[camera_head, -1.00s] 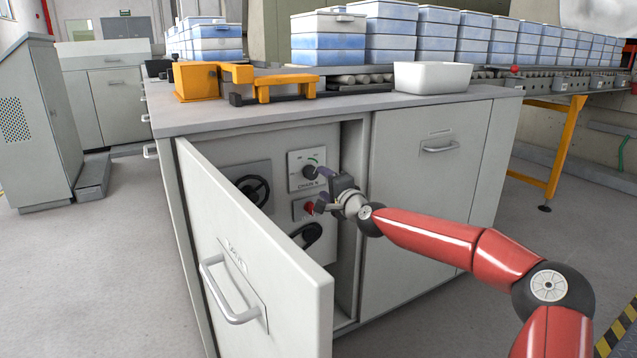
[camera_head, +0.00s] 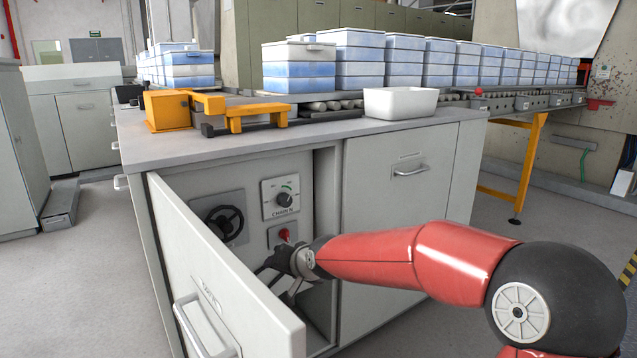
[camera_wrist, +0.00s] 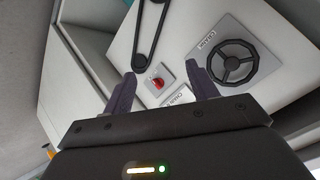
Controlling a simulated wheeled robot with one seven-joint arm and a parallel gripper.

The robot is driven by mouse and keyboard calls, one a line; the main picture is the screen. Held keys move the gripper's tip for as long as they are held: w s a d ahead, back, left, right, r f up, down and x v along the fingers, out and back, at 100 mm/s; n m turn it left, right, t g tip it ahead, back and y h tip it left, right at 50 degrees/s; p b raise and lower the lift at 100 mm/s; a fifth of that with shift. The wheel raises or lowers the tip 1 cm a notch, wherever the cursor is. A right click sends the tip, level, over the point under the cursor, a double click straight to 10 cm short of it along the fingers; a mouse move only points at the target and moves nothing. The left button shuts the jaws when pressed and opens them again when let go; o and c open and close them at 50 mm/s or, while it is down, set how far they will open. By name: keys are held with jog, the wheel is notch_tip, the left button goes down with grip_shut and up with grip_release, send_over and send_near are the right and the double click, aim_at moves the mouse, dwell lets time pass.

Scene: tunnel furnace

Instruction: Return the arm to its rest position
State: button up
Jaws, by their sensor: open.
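My gripper (camera_wrist: 165,92) is open and empty in the wrist view, its two dark fingers spread apart. In the head view my gripper (camera_head: 277,280) is at the cabinet opening, low and in front of the inner panel, partly hidden by my red arm. The panel carries a chain dial (camera_head: 284,200), a red knob (camera_head: 284,235) and a black handwheel (camera_head: 224,221). The wrist view shows the red knob (camera_wrist: 158,83) between and beyond the fingertips, apart from them. The handwheel (camera_wrist: 233,63) is right of it and a black belt-like loop (camera_wrist: 150,33) above.
The cabinet door (camera_head: 215,275) stands open left of my gripper. A closed cabinet front (camera_head: 405,205) is to the right. The countertop (camera_head: 300,134) holds a yellow fixture (camera_head: 212,110) and a white bin (camera_head: 400,103). Blue-white stacked boxes (camera_head: 360,60) line the conveyor. Open floor lies at left.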

jog(key=s+d+r+g+h+p, duration=0.1)
jog(key=s+d+h, duration=0.1)
jog(key=s+d, duration=0.5)
jog(key=s+d+r+g+h+p, duration=0.1)
jog(key=s+d, duration=0.7)
jog(key=s, duration=0.8)
jog(key=s+d+r+g+h+p, duration=0.1)
jog(key=s+d+r+h, duration=0.2)
jog(key=s+d, duration=0.5)
jog(key=s, duration=0.3)
jog(key=shift+s+r+n+p, duration=0.2)
jog(key=shift+s+n+p, duration=0.15)
jog(key=shift+n+p, duration=0.05)
